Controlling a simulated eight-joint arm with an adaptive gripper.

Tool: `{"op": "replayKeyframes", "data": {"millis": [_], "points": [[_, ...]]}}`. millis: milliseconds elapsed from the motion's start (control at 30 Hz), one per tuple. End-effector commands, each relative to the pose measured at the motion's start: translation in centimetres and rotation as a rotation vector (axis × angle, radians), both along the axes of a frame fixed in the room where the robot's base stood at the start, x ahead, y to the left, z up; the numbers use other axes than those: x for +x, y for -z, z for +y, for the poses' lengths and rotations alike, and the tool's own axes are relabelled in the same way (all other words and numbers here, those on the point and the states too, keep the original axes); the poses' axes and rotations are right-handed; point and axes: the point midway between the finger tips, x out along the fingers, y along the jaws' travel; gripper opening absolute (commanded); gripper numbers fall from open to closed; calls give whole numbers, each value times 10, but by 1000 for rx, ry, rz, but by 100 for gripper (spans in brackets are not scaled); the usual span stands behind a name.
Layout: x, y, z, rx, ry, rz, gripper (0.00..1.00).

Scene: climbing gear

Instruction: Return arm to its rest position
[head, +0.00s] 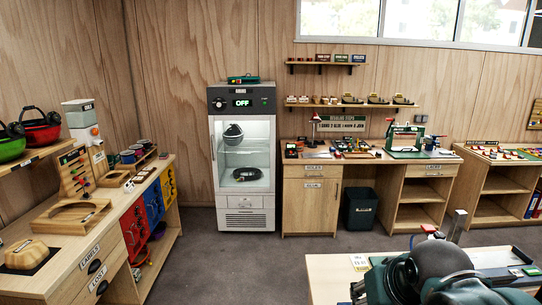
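Dark green and black rounded parts, which look like my arm's links, show at the bottom right of the head view. They are folded low in front of a wooden table (325,276) and hide part of it. I cannot make out my gripper's fingers, so I cannot see whether it holds anything.
A left workbench (110,235) holds trays and wooden items. A lit glass-door cabinet (243,158) reading "OFF" stands at the back. A back bench (311,205) carries small gear, with a dark bin (360,208) below. Grey carpet (240,265) in the middle is clear.

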Motion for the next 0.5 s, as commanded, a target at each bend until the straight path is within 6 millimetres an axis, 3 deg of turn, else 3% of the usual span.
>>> {"op": "replayKeyframes", "data": {"millis": [200,500], "points": [[-26,31,8,-7,-26,-33,35],[-37,43,11,-11,-36,-48,35]]}}
